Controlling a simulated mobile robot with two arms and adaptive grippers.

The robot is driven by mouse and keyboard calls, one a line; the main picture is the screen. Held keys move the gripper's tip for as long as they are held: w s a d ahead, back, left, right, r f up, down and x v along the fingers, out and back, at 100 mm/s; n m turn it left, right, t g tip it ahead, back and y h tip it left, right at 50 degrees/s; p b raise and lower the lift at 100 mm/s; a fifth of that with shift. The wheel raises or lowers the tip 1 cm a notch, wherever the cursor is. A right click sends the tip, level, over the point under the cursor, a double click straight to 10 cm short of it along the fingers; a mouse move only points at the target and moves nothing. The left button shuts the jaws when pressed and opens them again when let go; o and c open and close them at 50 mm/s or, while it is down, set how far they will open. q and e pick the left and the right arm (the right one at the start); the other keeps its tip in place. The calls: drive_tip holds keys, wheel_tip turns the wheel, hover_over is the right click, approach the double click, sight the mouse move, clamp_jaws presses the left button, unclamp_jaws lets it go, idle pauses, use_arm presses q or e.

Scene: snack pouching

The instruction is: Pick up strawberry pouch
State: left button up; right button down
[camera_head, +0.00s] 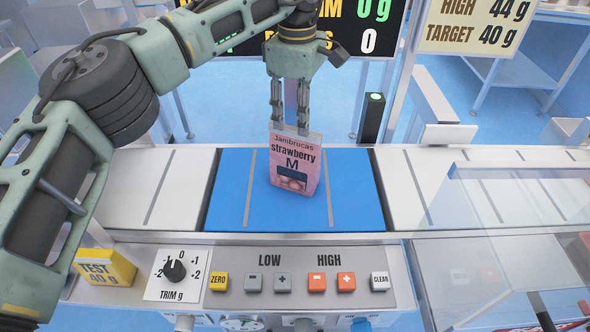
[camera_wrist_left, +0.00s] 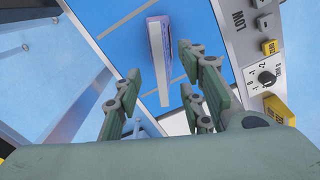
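The pink strawberry pouch (camera_head: 296,165), labelled "Jambrucas strawberry M", stands upright on the blue section of the belt (camera_head: 228,190). My left gripper (camera_head: 290,126) points down from above, with its fingertips at the pouch's top edge. In the left wrist view the pouch (camera_wrist_left: 158,43) shows edge-on beyond and between the two fingers of the left gripper (camera_wrist_left: 158,65). Gaps show on both sides of it, so the gripper is open and not closed on it. My right gripper is not in view.
The white conveyor (camera_head: 140,190) runs left and right of the blue section. A control panel (camera_head: 230,268) with buttons and a trim dial lies in front. A yellow test block (camera_head: 103,268) is at left. A clear guard (camera_head: 500,225) stands at right. A display (camera_head: 368,35) reading 0 g stands behind.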

sight(295, 129)
use_arm(q)
drive_tip(key=shift+s+f, duration=0.2)
drive_tip(key=shift+f, duration=0.65)
drive_tip(key=f, duration=0.1)
drive_tip(key=f+p, duration=0.1)
drive_tip(key=f, duration=0.3)
drive_tip(key=shift+w+a, duration=0.2)
drive_tip(key=shift+w, duration=0.1)
drive_tip(key=shift+c, duration=0.6)
clamp_jaws()
